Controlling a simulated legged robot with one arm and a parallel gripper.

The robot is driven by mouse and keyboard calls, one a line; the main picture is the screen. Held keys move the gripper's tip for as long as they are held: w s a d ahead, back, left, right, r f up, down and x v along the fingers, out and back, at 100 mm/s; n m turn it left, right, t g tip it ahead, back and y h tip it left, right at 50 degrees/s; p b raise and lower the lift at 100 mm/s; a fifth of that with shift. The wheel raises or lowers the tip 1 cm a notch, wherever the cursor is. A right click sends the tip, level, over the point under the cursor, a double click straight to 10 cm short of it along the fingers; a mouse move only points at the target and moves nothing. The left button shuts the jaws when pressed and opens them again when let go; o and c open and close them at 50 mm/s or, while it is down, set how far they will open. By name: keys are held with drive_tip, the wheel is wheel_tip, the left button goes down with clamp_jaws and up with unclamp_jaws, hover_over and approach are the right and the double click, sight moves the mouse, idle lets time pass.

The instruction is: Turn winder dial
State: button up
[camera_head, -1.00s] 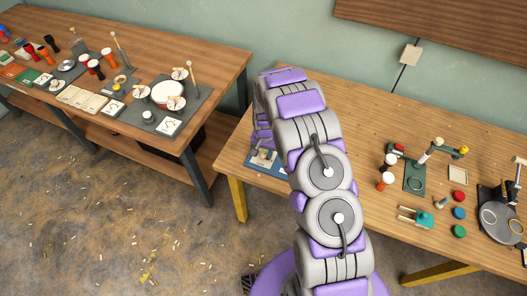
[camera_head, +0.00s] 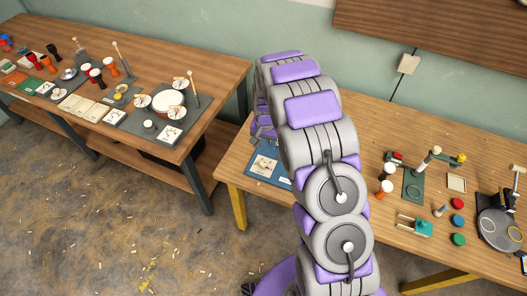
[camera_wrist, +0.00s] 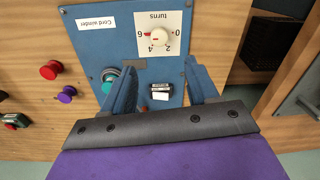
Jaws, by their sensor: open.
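The winder dial (camera_wrist: 160,36) is a round cream knob on a white square plate marked "turns" with the numbers 0, 2, 4 and 6. It sits on the blue cord winder panel (camera_wrist: 90,40), whose lettering appears upside down in the wrist view. My gripper (camera_wrist: 160,66) is open and empty. Its two blue fingers point at the panel, on either side of and short of the dial, with no visible contact. In the head view the blue panel (camera_head: 257,174) is partly hidden behind my arm, and my gripper is not clearly visible.
A teal round part (camera_wrist: 108,80) and a small black-and-white block (camera_wrist: 160,92) lie near the fingers. A red spool (camera_wrist: 50,70) and a purple spool (camera_wrist: 67,94) stand left of the panel. Drums (camera_head: 386,180) and tools occupy the table's right side.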

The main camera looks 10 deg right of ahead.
wheel_tip(320, 180, up, 6)
drive_tip(key=shift+f, duration=0.25)
drive_tip(key=shift+s, duration=0.1)
idle(0.4)
drive_tip(key=s+r+n+g+b, duration=0.1)
drive_tip(key=s+r, duration=0.7)
drive_tip(key=s, duration=0.2)
drive_tip(key=s+r+n, duration=0.2)
drive_tip(key=s+r, duration=0.5)
drive_tip(key=s, duration=0.3)
drive_tip(key=s+r+n+g+b, duration=0.1)
drive_tip(key=s+r+n, duration=0.1)
drive_tip(key=s, duration=2)
drive_tip(key=shift+a+r, duration=0.25)
drive_tip(key=shift+a, duration=0.15)
